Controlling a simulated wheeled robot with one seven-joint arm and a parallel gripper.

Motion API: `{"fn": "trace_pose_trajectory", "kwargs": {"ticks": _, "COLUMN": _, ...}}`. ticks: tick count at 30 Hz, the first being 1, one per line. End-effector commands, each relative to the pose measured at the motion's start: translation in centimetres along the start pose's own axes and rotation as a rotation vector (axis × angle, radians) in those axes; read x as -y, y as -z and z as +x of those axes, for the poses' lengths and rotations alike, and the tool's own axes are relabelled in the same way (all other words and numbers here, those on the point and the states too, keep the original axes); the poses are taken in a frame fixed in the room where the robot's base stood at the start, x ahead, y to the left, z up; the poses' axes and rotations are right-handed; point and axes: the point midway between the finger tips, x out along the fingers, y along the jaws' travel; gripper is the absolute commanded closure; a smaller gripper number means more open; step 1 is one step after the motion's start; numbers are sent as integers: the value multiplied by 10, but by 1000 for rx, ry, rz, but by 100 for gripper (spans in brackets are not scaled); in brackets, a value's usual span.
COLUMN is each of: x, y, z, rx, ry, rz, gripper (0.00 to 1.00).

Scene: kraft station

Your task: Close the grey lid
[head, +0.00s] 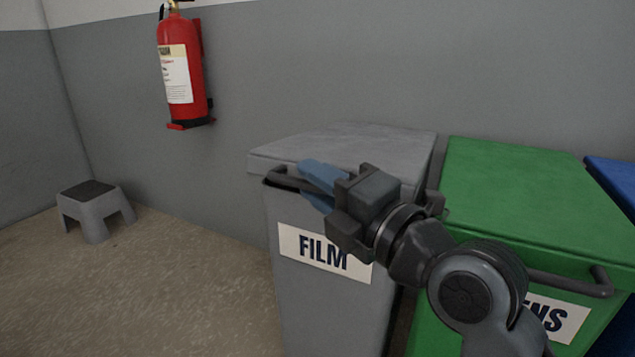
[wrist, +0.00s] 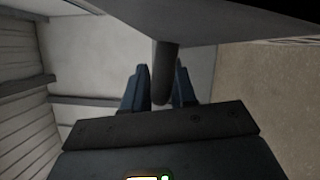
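The grey lid (head: 340,149) lies over the grey bin (head: 330,305) marked FILM. Its top looks nearly flat, and I cannot tell whether a small gap remains under its edge. A dark bar handle (head: 283,181) runs along its front. My gripper (head: 318,185) is at this handle, with its blue fingers on both sides of the bar. In the wrist view the handle (wrist: 165,75) sits between the close-set fingers, which look shut on it. The wrist hides the handle's middle and part of the lid's front edge.
A green bin (head: 530,195) stands close on the right, with a blue bin (head: 615,180) beyond it. A red fire extinguisher (head: 180,75) hangs on the wall behind. A grey step stool (head: 95,210) stands at the left. The floor between stool and bin is clear.

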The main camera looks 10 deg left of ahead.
Motion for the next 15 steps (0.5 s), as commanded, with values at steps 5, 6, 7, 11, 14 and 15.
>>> {"fn": "trace_pose_trajectory", "kwargs": {"ticks": 5, "x": 0, "y": -1, "z": -21, "rx": 4, "ry": -1, "rz": 3, "gripper": 75}}
{"fn": "trace_pose_trajectory", "kwargs": {"ticks": 6, "x": 0, "y": -1, "z": -28, "rx": 4, "ry": -1, "rz": 4, "gripper": 75}}
{"fn": "trace_pose_trajectory", "kwargs": {"ticks": 7, "x": 0, "y": -1, "z": -33, "rx": 4, "ry": 0, "rz": 3, "gripper": 75}}
{"fn": "trace_pose_trajectory", "kwargs": {"ticks": 11, "x": 0, "y": -1, "z": -54, "rx": 4, "ry": -1, "rz": 3, "gripper": 75}}
{"fn": "trace_pose_trajectory", "kwargs": {"ticks": 14, "x": 1, "y": 0, "z": -66, "rx": 3, "ry": 0, "rz": 3, "gripper": 75}}
{"fn": "trace_pose_trajectory", "kwargs": {"ticks": 15, "x": 0, "y": -1, "z": -70, "rx": 3, "ry": -1, "rz": 3, "gripper": 75}}
